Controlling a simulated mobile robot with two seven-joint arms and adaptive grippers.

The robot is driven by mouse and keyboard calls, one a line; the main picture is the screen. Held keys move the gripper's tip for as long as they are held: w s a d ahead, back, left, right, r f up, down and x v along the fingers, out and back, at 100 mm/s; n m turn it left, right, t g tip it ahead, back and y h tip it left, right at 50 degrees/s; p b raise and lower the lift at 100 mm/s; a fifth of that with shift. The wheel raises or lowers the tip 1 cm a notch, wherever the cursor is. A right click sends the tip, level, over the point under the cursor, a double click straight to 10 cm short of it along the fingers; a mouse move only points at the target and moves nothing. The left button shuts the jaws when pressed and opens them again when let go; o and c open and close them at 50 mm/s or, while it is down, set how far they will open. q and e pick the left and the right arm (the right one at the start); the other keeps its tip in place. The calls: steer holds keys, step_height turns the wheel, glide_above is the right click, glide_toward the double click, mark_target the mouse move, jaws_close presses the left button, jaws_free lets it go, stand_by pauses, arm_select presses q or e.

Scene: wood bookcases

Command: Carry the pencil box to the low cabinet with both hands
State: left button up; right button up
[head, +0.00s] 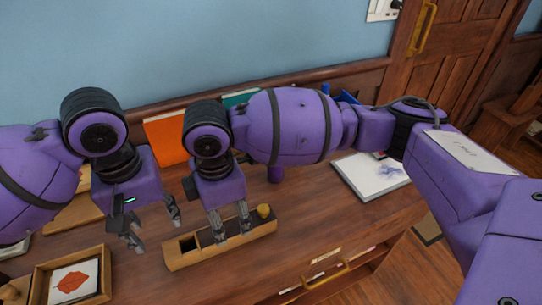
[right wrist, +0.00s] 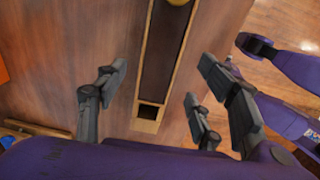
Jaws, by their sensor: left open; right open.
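The pencil box (head: 262,233) is a long, narrow wooden tray with a dark inside and a small square compartment at its left end. It lies on the wooden top, and a round yellow thing (head: 264,210) sits at its right end. My right gripper (head: 232,230) is open above the middle of the box, its fingers hiding part of it. In the right wrist view the box (right wrist: 146,125) runs between the spread fingers (right wrist: 160,68). My left gripper (head: 155,229) is open and empty, just left of the box. I cannot tell which furniture is the low cabinet.
A framed red leaf picture (head: 103,275) lies at the lower left. Orange (head: 166,138) and teal upright things stand at the wall. A white pad (head: 375,182) lies to the right. A brass handle (head: 325,275) is on the front edge. A wooden door (head: 450,60) is behind.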

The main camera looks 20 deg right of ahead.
mark_target(230, 231)
step_height(230, 231, up, 5)
steer(key=shift+s, duration=0.1)
steer(key=shift+f, duration=0.1)
stand_by(0.6)
